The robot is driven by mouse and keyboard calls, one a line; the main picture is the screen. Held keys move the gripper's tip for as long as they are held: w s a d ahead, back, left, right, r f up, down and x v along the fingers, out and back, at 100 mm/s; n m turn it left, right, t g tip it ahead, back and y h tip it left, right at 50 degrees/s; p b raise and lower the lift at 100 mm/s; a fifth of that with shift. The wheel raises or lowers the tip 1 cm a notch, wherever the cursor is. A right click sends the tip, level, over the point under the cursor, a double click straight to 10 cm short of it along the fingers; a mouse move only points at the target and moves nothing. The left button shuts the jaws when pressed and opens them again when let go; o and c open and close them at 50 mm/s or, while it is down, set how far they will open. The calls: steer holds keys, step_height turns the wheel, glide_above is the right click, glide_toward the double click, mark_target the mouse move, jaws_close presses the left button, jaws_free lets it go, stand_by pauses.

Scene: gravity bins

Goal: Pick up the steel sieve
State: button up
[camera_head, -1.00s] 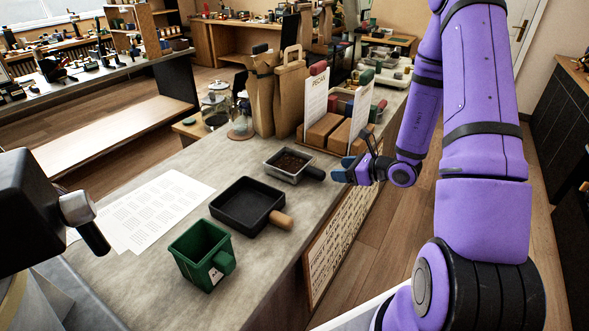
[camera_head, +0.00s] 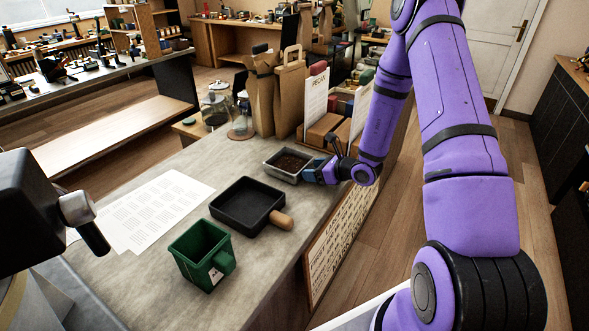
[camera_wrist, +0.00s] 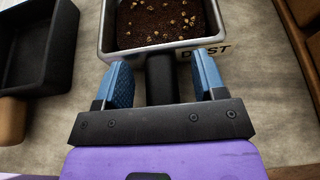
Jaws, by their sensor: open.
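The steel sieve (camera_head: 290,164) is a shallow rectangular metal pan with dark brown grounds and several pale bits in it. It sits on the counter beyond the black pan. In the wrist view the sieve (camera_wrist: 209,38) is at the top, with its black handle (camera_wrist: 162,80) pointing toward me. My gripper (camera_head: 312,172) is at the handle side of the sieve. In the wrist view my gripper's blue fingers (camera_wrist: 161,84) are open, one on each side of the handle, with gaps visible. In the head view the gripper hides the handle.
A black square pan (camera_head: 247,205) with a wooden handle and a green square cup (camera_head: 203,254) stand nearer on the counter. Behind the sieve are a rack with brown boxes (camera_head: 322,130) and paper bags (camera_head: 291,95). A printed sheet (camera_head: 155,210) lies left. The counter's edge is close to my gripper.

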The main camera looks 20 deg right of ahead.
jaws_close()
steer(key=shift+r, duration=0.15)
stand_by(0.4)
steer(key=shift+r, duration=4.85)
steer(key=c, duration=0.7)
jaws_free()
jaws_close()
